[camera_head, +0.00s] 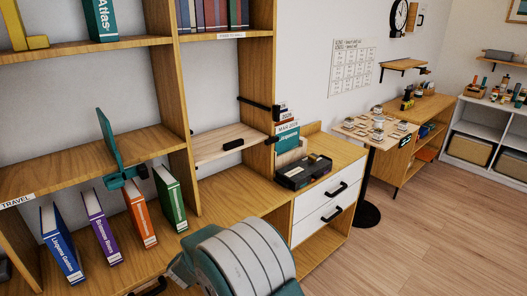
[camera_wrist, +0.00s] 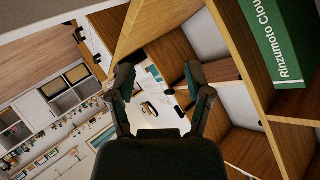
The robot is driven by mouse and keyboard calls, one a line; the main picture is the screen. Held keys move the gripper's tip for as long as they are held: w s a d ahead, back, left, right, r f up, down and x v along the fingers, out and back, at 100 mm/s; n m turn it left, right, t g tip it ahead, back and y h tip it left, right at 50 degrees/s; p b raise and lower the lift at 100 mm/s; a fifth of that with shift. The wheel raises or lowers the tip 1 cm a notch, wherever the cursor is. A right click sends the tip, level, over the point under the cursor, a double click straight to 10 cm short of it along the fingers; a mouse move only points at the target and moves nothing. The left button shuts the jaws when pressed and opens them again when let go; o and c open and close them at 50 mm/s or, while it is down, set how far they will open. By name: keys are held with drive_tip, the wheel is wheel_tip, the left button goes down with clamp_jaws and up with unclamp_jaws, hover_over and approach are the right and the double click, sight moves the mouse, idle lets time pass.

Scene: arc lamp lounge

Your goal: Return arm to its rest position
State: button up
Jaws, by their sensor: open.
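My gripper (camera_wrist: 158,78) shows in the wrist view with its two dark fingers spread apart. Nothing is between the fingertips; the room shows through the gap. In the head view I cannot make out the fingers. A rounded grey and teal part of my own body fills the bottom middle there. In the wrist view a green book (camera_wrist: 283,40) stands in a shelf bay to the right of the fingers, apart from them. The same green book (camera_head: 170,196) stands at the right end of the lower row in the head view.
The wooden bookcase (camera_head: 172,92) fills the left, with blue (camera_head: 62,245), purple (camera_head: 101,229) and orange (camera_head: 141,216) books. A teal fixture (camera_head: 110,143) sits at a shelf's edge. The wooden floor at right is open.

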drive_tip(key=s+d+r+n+g+y, duration=0.1)
drive_tip(key=s+d+r+n+y, duration=0.2)
drive_tip(key=d+r, duration=0.55)
drive_tip(key=s+d+r+n+g+y, duration=0.15)
drive_tip(key=s+d+r, duration=0.3)
drive_tip(key=r, duration=0.75)
drive_tip(key=s+d+n+g+h, duration=0.1)
drive_tip(key=s+d+g+h, duration=0.1)
drive_tip(key=s+d, duration=0.8)
drive_tip(key=s+d+n+g+h, duration=0.1)
drive_tip(key=s+d+g+h, duration=0.1)
drive_tip(key=s+d, duration=0.8)
drive_tip(key=s, duration=0.6)
drive_tip(key=shift+d+r+n, duration=0.15)
drive_tip(key=shift+r+n, duration=0.15)
drive_tip(key=shift+n, duration=0.05)
